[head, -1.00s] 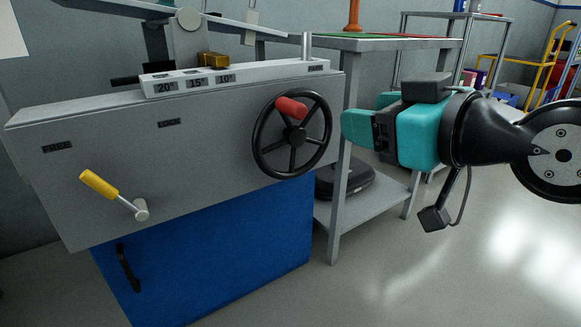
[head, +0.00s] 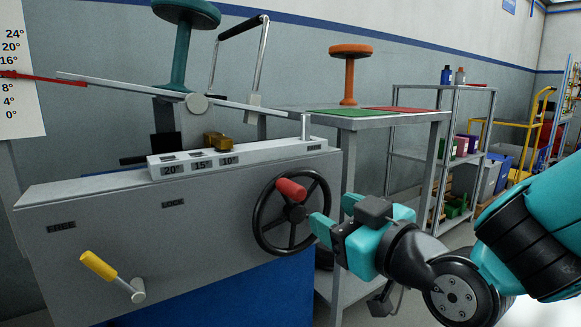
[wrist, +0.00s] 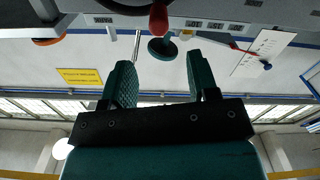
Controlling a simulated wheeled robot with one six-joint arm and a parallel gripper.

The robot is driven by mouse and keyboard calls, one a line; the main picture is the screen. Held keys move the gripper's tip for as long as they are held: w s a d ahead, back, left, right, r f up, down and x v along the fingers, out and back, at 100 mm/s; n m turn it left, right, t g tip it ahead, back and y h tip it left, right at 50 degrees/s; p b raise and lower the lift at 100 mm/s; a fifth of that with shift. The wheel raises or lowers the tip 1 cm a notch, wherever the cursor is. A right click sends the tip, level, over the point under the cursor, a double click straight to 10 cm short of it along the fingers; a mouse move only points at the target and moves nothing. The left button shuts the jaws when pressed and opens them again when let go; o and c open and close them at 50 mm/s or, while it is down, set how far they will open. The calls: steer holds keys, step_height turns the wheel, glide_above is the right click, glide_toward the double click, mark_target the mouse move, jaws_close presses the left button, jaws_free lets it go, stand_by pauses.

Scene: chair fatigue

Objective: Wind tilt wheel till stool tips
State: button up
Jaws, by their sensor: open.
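The black tilt wheel (head: 268,236) is on the grey panel's front, its red knob (head: 289,188) near the top. My gripper (head: 335,214) is open and empty beside the wheel's right rim; its teal fingers look close to the rim, but I cannot tell if they touch. In the wrist view the red knob (wrist: 158,19) shows beyond the open fingers (wrist: 161,80). The teal stool (head: 181,50) stands on the sloping platform (head: 250,109), leaning slightly. The red pointer (head: 45,78) lies between 8 and 16 on the angle scale (head: 18,112).
A yellow-handled lever (head: 98,265) is on the panel's lower left. A brass block (head: 215,141) sits by the 10° mark. An orange stool (head: 348,75) stands on the grey table (head: 375,122) behind my gripper. Shelves (head: 440,155) stand behind on the right.

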mark_target(306, 192)
steer(key=b+x, duration=0.1)
steer(key=x, duration=0.9)
steer(key=shift+w+a+f, duration=0.15)
steer(key=shift+w+a, duration=0.05)
steer(key=shift+w, duration=0.1)
steer(key=shift+w+a, duration=0.4)
steer(key=shift+w, duration=0.2)
jaws_close()
steer(key=shift+w+d+r+m, duration=0.25)
steer(key=shift+d+r+m, duration=0.15)
steer(key=shift+m, duration=0.2)
steer(key=shift+w+d+r+m, duration=0.1)
steer(key=shift+w+d+m, duration=0.2)
steer(key=shift+m, duration=0.4)
